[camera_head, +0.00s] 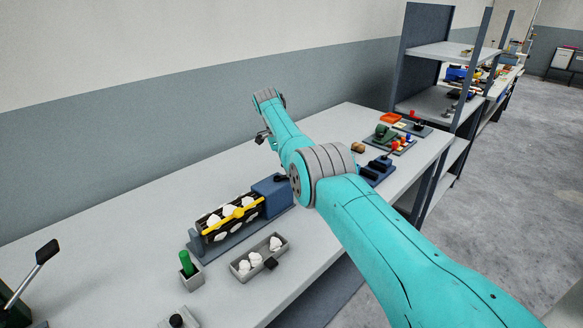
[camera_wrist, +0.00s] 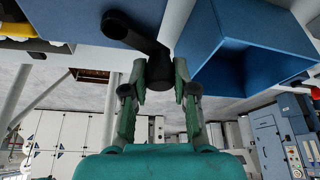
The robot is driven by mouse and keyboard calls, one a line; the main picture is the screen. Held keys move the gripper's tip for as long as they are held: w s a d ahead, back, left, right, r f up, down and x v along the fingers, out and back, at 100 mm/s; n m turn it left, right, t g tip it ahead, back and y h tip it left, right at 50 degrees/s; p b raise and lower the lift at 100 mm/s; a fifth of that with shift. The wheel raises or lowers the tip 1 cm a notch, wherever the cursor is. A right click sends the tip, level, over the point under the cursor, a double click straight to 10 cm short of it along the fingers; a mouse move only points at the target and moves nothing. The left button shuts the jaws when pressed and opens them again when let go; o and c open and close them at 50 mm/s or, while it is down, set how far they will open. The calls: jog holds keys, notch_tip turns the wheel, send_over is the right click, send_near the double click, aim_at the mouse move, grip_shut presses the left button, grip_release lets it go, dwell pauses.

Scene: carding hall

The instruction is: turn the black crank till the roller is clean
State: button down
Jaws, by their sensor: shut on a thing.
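The roller (camera_head: 215,229) is dark, carries several white tufts and has a yellow bar along it. It is mounted on a blue-grey base on the bench, with a blue housing (camera_head: 272,196) at its right end. In the wrist view the black crank (camera_wrist: 137,36) comes off a blue face, and its handle lies between the green fingers of my gripper (camera_wrist: 160,73). My gripper is shut on that handle. In the head view my arm hides my gripper and most of the crank. The wrist view shows only a corner of the roller, with yellow and white parts, at upper left.
A grey tray (camera_head: 241,271) with several white tufts stands in front of the roller. A grey cup with a green-handled tool (camera_head: 187,262) is left of it. A black-knobbed lever (camera_head: 46,252) is at far left. Small items, including a green machine (camera_head: 385,134), stand at the bench's right end.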

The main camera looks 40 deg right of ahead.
dwell(0.3)
jog(key=c, duration=0.9)
grip_release()
notch_tip(320, 180, up, 10)
jog(key=shift+f, duration=0.1)
